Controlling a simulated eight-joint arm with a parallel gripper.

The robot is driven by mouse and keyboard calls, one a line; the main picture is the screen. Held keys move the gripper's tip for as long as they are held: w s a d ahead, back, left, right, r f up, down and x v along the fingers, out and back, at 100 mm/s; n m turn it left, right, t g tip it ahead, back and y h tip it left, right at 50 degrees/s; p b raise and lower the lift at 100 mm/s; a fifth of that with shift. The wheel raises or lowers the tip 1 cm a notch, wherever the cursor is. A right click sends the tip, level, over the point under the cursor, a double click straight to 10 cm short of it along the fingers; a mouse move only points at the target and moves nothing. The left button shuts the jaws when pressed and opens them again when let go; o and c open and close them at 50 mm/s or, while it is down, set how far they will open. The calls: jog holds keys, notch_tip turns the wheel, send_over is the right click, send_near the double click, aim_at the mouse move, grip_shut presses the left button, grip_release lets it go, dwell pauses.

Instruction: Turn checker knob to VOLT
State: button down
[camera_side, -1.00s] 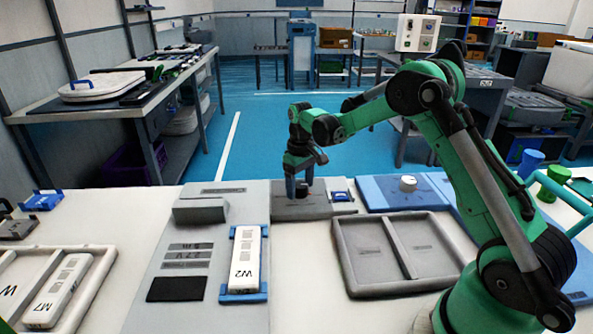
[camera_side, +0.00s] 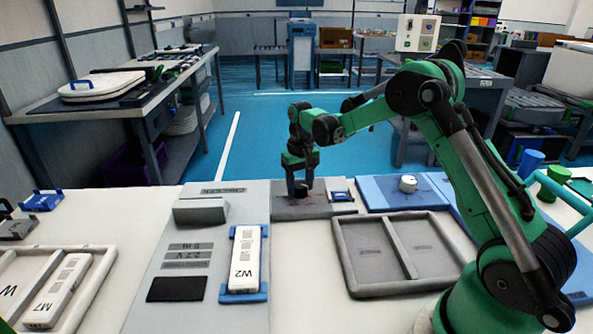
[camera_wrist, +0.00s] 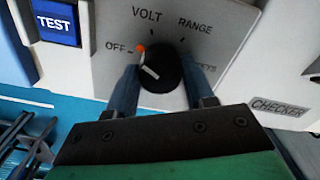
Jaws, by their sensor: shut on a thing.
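The checker knob (camera_wrist: 163,72) is round and black, on the grey checker panel (camera_wrist: 110,75). In the wrist view its orange tip is beside the OFF label (camera_wrist: 117,47), below and left of the VOLT label (camera_wrist: 147,14). A white line crosses the knob's near part. My gripper (camera_wrist: 158,95) is shut on the knob, one finger on each side. In the side view my gripper (camera_side: 300,188) points down at the panel, and the knob is mostly hidden.
A blue TEST button (camera_wrist: 57,25) is beside the knob. A white module marked W2 (camera_side: 245,255) lies in a blue holder on the grey station. An empty two-compartment grey tray (camera_side: 345,255) is in front. A blue plate with a white knob (camera_side: 408,184) stands to the right.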

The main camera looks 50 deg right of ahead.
aim_at(300, 184)
jog(key=m, duration=0.6)
jog(key=shift+m, duration=0.4)
dwell(0.4)
jog(key=shift+c, duration=1.6)
grip_release()
jog(key=shift+r, duration=0.1)
jog(key=shift+r, duration=2.75)
